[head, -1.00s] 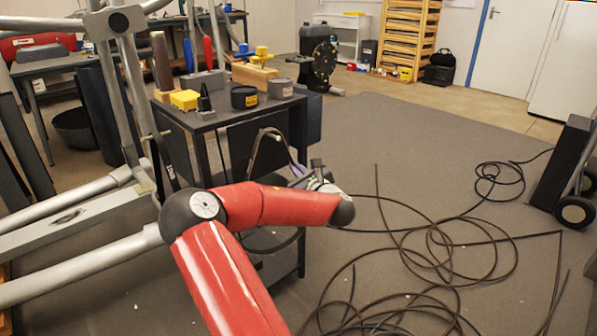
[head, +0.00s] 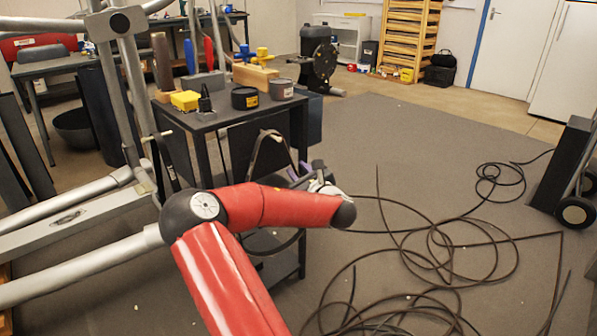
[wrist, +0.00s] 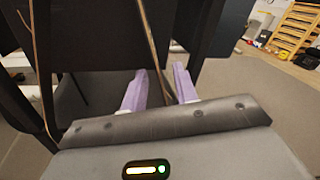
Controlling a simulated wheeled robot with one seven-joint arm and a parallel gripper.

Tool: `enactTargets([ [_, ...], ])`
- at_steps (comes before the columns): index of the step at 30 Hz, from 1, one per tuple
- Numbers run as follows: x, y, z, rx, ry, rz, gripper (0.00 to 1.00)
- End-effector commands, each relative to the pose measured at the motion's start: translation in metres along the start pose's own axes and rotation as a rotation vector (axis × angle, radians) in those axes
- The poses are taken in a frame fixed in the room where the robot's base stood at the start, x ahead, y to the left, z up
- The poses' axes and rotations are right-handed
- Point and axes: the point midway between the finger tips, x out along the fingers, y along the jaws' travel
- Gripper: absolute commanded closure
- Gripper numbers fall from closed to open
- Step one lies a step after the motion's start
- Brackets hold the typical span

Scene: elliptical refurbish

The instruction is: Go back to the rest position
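My gripper (wrist: 159,88) shows two purple fingers standing well apart in the wrist view, with nothing clearly held between them. A thin brown strand hangs behind the gap; I cannot tell how near it is. In the head view my gripper (head: 302,171) is small and partly hidden behind my red forearm. It is in front of the right side of the small dark table (head: 213,117), below the tabletop level. A dark curved strip (head: 254,150) loops upward just left of the gripper.
The table carries a yellow box (head: 185,100), tins (head: 244,97) and a wooden block (head: 254,76). A grey tubular frame (head: 75,217) stands at the left. Black cables (head: 440,240) lie coiled on the floor to the right. Open carpet lies beyond.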

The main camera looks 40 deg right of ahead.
Motion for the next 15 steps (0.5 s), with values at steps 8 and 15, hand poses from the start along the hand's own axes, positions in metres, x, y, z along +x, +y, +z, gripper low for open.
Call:
enactTargets([
  [8,-0.044,-0.001,-0.001,0.002,0.001,-0.004,0.71],
  [15,-0.072,0.0,0.0,0.0,-0.001,-0.001,0.71],
])
